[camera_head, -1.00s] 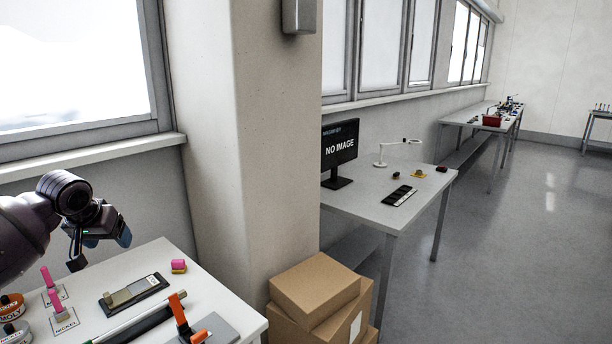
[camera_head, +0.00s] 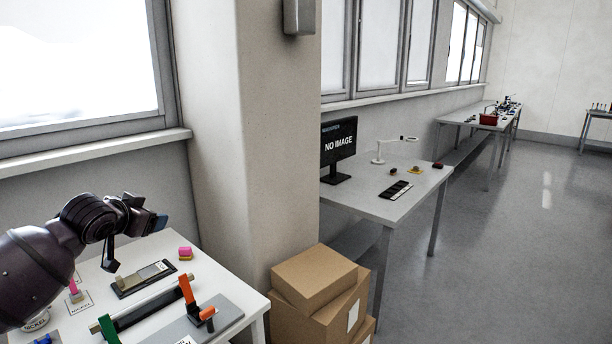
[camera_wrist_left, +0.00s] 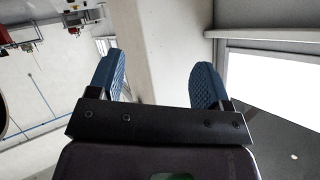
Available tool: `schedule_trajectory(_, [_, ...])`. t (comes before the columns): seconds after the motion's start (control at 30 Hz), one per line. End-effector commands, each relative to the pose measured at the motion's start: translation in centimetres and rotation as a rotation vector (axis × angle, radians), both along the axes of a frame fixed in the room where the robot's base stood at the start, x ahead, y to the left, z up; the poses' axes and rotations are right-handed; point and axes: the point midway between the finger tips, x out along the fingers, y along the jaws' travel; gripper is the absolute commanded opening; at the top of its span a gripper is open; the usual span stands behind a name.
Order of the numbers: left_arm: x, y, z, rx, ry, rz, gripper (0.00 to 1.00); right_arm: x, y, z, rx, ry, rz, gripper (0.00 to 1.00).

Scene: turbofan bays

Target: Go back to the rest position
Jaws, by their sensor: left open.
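My left gripper (camera_head: 150,222) is raised above the near workbench, in front of the wall below the window. In the left wrist view, its two blue ribbed fingertips (camera_wrist_left: 158,85) stand wide apart with nothing between them. The near workbench (camera_head: 232,297) lies below it, and the gripper touches nothing on it. My right gripper does not show in either view.
A second table (camera_head: 380,205) carries a monitor (camera_head: 338,143). The floor at right is clear.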

Motion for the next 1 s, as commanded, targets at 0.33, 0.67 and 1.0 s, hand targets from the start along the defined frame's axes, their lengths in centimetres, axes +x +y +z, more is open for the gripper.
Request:
schedule_trajectory(0.33, [-5.9, -6.9, -12.9, 0.010, -0.195, -0.151, 0.72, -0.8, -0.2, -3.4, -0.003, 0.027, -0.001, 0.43])
schedule_trajectory(0.67, [-15.8, -9.6, -25.6, -0.050, -0.232, -0.112, 0.72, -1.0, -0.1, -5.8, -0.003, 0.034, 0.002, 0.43])
schedule_trajectory(1.0, [-28.6, -9.3, -38.3, -0.152, -0.048, 0.081, 0.72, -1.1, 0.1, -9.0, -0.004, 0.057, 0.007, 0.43])
